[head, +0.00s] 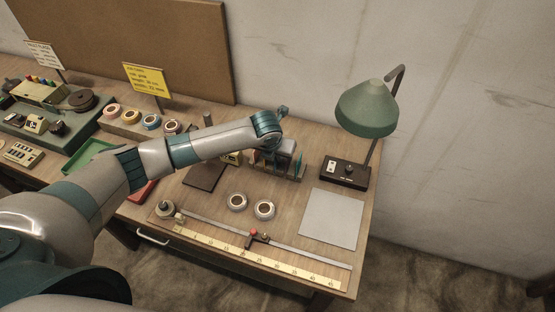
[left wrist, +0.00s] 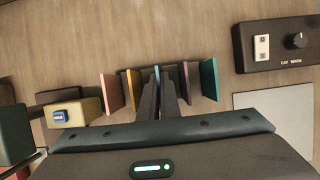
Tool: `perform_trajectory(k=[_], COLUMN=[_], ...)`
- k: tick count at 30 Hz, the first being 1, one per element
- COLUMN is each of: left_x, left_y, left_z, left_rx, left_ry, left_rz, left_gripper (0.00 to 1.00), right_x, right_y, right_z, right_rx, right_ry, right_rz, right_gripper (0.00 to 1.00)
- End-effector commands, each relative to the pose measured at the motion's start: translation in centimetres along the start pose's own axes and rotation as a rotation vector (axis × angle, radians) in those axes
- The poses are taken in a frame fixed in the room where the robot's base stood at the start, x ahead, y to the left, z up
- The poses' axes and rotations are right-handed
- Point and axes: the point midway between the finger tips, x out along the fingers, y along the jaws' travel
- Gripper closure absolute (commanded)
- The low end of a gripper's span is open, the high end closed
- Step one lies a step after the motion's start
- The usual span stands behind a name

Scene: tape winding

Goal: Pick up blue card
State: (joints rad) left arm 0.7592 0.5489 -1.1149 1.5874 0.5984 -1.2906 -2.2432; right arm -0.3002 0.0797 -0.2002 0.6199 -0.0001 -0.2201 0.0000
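Several thin cards stand on edge in a row in the left wrist view: a pink one (left wrist: 111,94), an orange one (left wrist: 133,90), the blue card (left wrist: 157,70), a purple one (left wrist: 186,82) and a teal one (left wrist: 209,80). My left gripper (left wrist: 159,88) reaches into the row, one dark finger on each side of the blue card. Only the blue card's far edge shows between the fingertips; whether they press on it is unclear. In the head view my left wrist and hand hide much of the card rack (head: 292,176). My right gripper is not in view.
A black lamp base (head: 345,172) with a green lamp (head: 367,108) stands right of the rack. A grey sheet (head: 331,218) lies in front of it. Two tape rolls (head: 237,202) (head: 264,209) and a ruler (head: 255,259) lie nearer. A yellow-topped block (left wrist: 70,114) sits left of the cards.

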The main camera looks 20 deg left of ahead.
Motion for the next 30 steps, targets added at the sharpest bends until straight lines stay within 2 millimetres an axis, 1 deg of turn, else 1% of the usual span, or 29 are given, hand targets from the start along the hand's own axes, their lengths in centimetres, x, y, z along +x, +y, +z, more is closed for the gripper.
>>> perform_trajectory(k=[11,16,20,30], left_x=[-0.1,-1.0,-2.6,-7.6], left_y=[0.0,0.0,0.1,0.0], left_z=[0.1,0.5,1.2,3.3], left_rx=[0.0,0.0,0.0,-0.001], left_ry=[-0.001,-0.002,-0.004,-0.003], left_rz=[0.0,-0.001,0.0,0.0], left_gripper=[1.0,1.0,1.0,1.0], right_x=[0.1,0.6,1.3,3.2], right_y=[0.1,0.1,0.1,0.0], right_z=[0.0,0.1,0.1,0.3], right_rx=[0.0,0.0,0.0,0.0], right_ry=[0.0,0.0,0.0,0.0], right_rz=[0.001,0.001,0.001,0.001], right_gripper=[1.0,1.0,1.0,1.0])
